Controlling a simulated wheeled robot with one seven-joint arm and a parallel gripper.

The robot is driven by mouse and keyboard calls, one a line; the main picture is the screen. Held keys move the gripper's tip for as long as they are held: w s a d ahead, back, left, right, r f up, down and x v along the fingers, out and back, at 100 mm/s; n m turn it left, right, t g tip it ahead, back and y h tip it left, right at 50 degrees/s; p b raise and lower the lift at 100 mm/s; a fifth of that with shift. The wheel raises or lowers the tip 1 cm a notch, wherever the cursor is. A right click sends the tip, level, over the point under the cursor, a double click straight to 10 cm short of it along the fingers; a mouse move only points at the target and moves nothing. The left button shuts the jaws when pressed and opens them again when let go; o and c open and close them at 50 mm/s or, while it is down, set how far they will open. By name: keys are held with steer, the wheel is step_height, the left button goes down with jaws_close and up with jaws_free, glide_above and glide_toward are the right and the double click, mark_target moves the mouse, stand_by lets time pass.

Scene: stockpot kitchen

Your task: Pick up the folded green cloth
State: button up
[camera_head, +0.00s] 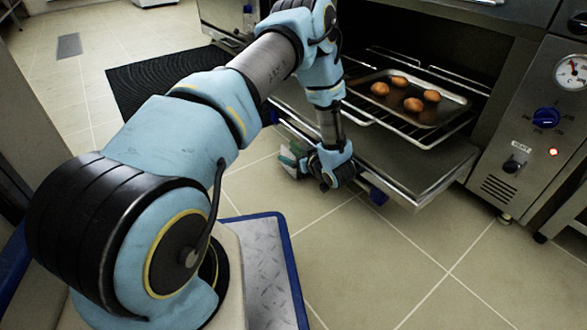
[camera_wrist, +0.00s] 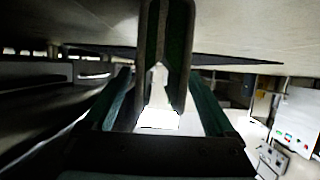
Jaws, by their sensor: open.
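My gripper (camera_head: 293,158) is low at the front edge of the lowered oven door, left of the door's middle, in the head view. In the wrist view my gripper (camera_wrist: 160,82) is open, with one dark green finger on each side. A dark strip with green faces, which looks like the folded green cloth (camera_wrist: 179,50), stands upright between the fingers. A pale gap shows in its lower middle. I cannot tell whether the fingers touch it. In the head view I cannot tell the cloth apart from the green and white parts at my gripper.
The oven door (camera_head: 418,170) is open and nearly level, close beside my gripper. A tray (camera_head: 450,98) with several round brown buns sits on a pulled-out rack (camera_head: 425,142). A control panel with a lit red lamp (camera_head: 553,152) is at right. The tiled floor (camera_head: 380,265) is clear in front.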

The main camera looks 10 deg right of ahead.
steer(key=shift+w+f, duration=0.25)
steer(key=shift+w, duration=0.05)
steer(key=shift+a, duration=0.1)
jaws_close()
stand_by(0.6)
